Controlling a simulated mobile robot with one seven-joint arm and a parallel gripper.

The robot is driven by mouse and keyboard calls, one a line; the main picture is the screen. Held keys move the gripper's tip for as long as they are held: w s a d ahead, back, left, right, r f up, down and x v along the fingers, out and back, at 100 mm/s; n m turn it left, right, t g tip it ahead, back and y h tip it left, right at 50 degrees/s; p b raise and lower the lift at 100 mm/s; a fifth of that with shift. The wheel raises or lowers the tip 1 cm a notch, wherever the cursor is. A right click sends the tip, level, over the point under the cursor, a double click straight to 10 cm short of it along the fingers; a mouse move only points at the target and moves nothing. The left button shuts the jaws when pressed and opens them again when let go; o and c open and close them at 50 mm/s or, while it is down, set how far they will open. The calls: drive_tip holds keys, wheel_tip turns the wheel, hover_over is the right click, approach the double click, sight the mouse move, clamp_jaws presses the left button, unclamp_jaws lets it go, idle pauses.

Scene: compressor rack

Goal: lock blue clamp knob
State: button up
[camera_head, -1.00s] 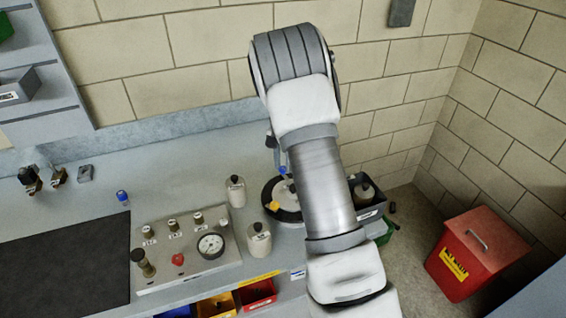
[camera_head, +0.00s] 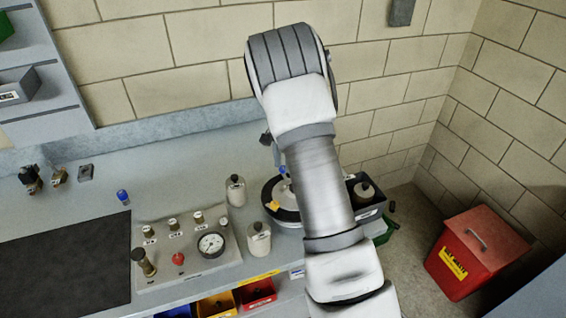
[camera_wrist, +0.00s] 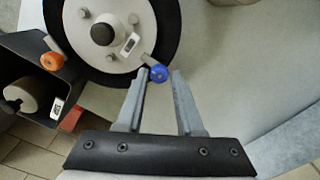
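The blue clamp knob (camera_wrist: 159,74) sits at the rim of a round white lid with a black ring (camera_wrist: 171,30), on a short metal stem. It also shows small in the head view (camera_head: 282,170), beside my arm. My gripper (camera_wrist: 160,71) is open, with one finger on each side of the blue knob at the fingertips. A thin gap seems to show on both sides, but contact is hard to tell. In the head view my arm hides most of the gripper and part of the round vessel (camera_head: 268,191).
An orange knob (camera_wrist: 52,61) is at the lid's left edge. A dark bin (camera_wrist: 15,62) with a white bottle (camera_wrist: 18,88) stands beside the vessel. White bottles (camera_head: 235,192) and a gauge panel (camera_head: 190,264) are left of it. A red bin (camera_head: 478,252) stands on the floor.

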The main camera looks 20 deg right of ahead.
drive_tip(key=shift+o, duration=1.3)
wheel_tip(320, 180, up, 17)
drive_tip(key=shift+r, duration=0.2)
